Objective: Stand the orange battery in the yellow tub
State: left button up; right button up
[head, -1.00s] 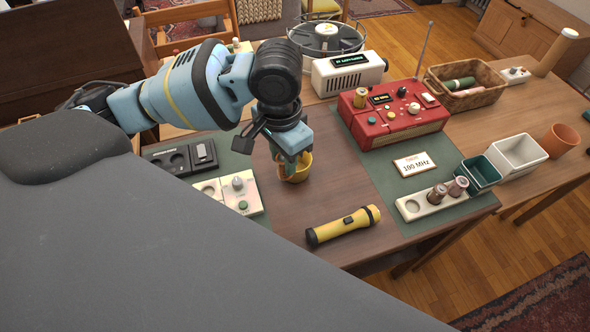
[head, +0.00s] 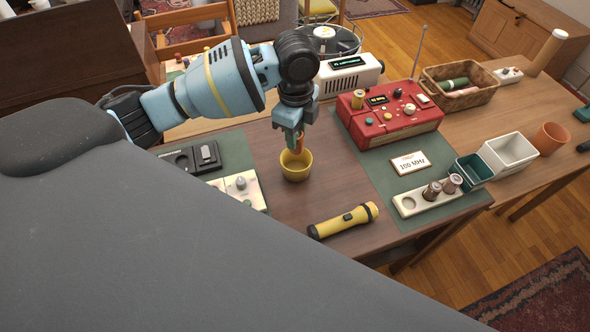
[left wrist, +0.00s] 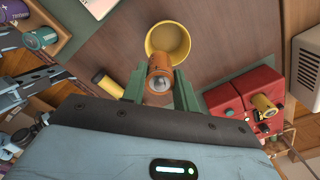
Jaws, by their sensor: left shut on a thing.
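The orange battery (head: 299,146) is held between the fingers of my left gripper (head: 293,138), which is shut on it. It points down at the yellow tub (head: 296,171), and its lower end overlaps the tub's far rim in the head view. In the left wrist view the battery (left wrist: 160,76) sits between the green fingers (left wrist: 159,87) and covers part of the rim of the tub (left wrist: 184,47). The visible inside of the tub looks empty. I cannot tell exactly how high the battery is above the rim. My right gripper is out of view.
A yellow flashlight (head: 343,221) lies in front of the tub. A red radio (head: 389,118) stands to the right, with a 100 MHz card (head: 411,163) and a cream battery holder (head: 423,203). A cream panel (head: 238,192) lies to the left. Bare wood surrounds the tub.

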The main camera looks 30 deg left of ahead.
aim_at(296, 157)
pick_arm(q)
jog(key=shift+w+a+f+m, duration=0.1)
jog(key=shift+w+a+m, duration=0.2)
jog(key=shift+m, duration=0.45)
jog(key=shift+w+a+f+m, duration=0.1)
jog(key=shift+w+m, duration=0.3)
jog(key=shift+m, duration=0.35)
notch_tip(296, 157, down, 4)
jog(key=shift+f, duration=3)
jog(key=shift+f, duration=0.1)
jog(key=o, duration=0.8)
jog(key=shift+f, duration=0.1)
jog(key=shift+c, duration=0.2)
